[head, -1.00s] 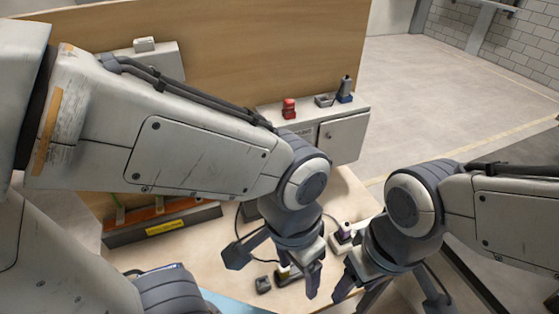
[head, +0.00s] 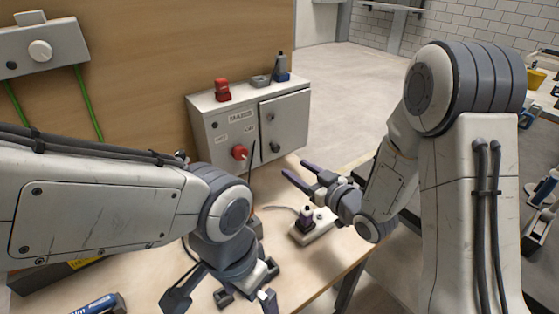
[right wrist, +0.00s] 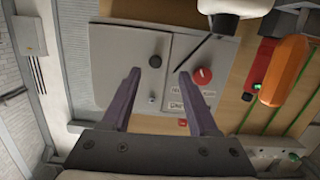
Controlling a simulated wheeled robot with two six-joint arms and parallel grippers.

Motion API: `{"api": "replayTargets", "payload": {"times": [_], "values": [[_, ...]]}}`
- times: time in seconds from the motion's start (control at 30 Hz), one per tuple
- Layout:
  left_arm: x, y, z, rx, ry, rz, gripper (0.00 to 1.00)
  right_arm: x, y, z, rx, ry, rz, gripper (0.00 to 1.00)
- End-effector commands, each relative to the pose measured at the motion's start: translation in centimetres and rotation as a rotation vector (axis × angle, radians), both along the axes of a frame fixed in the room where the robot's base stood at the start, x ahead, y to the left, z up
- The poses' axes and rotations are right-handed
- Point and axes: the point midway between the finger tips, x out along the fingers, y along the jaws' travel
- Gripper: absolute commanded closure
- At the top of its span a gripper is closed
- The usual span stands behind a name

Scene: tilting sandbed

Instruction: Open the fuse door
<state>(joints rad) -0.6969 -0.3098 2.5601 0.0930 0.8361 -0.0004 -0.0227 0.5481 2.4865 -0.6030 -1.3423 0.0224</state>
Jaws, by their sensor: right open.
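The grey cabinet (head: 222,112) stands at the back of the workbench, with a "MAINS" label and a red knob (head: 239,152). Its right-hand door (head: 290,118) looks shut. The door has a dark round knob (head: 275,147) with a small lock above it. In the right wrist view the cabinet appears upside down, with the door (right wrist: 115,55) and its dark knob (right wrist: 155,62). My right gripper (head: 295,168) is open and empty in front of the cabinet. In the wrist view its fingers (right wrist: 160,74) straddle the knob's line, apparently short of it. My left gripper (head: 217,299) is open over the bench.
A red item (head: 222,90), a grey block and a dark-blue bottle-like item (head: 281,68) stand on the cabinet. A white device (head: 314,226) sits on the bench below my right gripper. A thin black line rises before the cabinet. A grey box (head: 40,45) hangs on the wooden panel.

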Motion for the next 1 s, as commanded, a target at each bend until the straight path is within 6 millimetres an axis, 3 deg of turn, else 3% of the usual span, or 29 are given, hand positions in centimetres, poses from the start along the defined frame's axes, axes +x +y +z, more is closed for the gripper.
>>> {"api": "replayTargets", "payload": {"times": [0.1, 0.27, 0.7, 1.0], "values": [[0.0, 0.0, -0.9, 0.000, 0.000, 0.000, 0.00, 0.0, -0.9, -0.3, 0.075, -0.058, 0.006, 0.40], [0.0, 0.0, -0.8, 0.000, 0.000, 0.000, 0.00, 0.3, -0.8, 0.2, 0.113, -0.089, 0.013, 0.40], [0.0, 0.0, 1.3, 0.000, 0.000, 0.000, 0.00, 6.3, 3.7, 0.5, 0.114, -0.093, 0.014, 0.40], [0.0, 0.0, 1.8, 0.000, 0.000, 0.000, 0.00, 8.4, 5.0, 0.2, 0.113, -0.091, 0.011, 0.40]]}}
